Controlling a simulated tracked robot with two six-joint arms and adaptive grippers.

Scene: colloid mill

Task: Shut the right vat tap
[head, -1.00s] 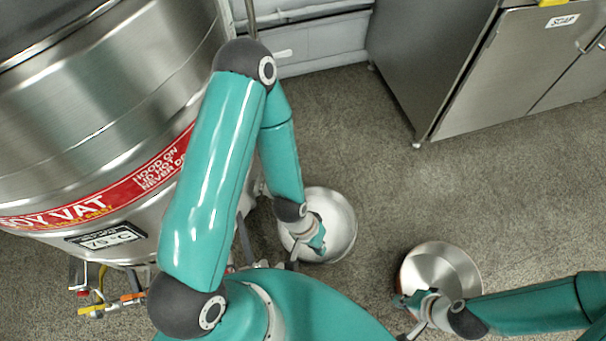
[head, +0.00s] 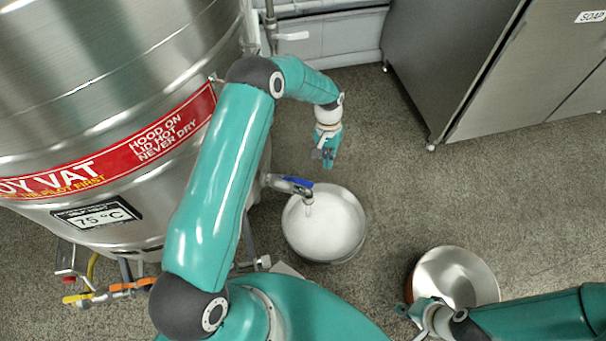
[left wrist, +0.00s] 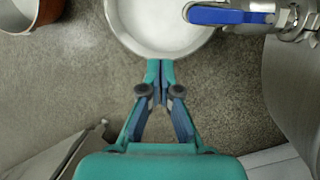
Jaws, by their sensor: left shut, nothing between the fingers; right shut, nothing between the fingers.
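The vat tap (head: 290,184) with a blue lever juts from the right side of the soy vat (head: 115,110), its outlet over a metal pot (head: 352,247). In the left wrist view the blue lever (left wrist: 225,16) lies along the tap's pipe. The pot, also in that view (left wrist: 122,35), holds something white. I cannot tell whether anything is running. My left gripper (head: 328,163) is shut and empty, beyond the tap and apart from it; its closed fingers also show in the left wrist view (left wrist: 159,75). My right gripper (head: 411,309) is shut beside a second pot (head: 455,275).
Orange and yellow valve handles (head: 105,291) sit under the vat at lower left. A steel cabinet (head: 470,75) stands at upper right, and a pipe with a white lever (head: 291,36) is behind my left arm. Floor (head: 400,190) is clear between pots and cabinet.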

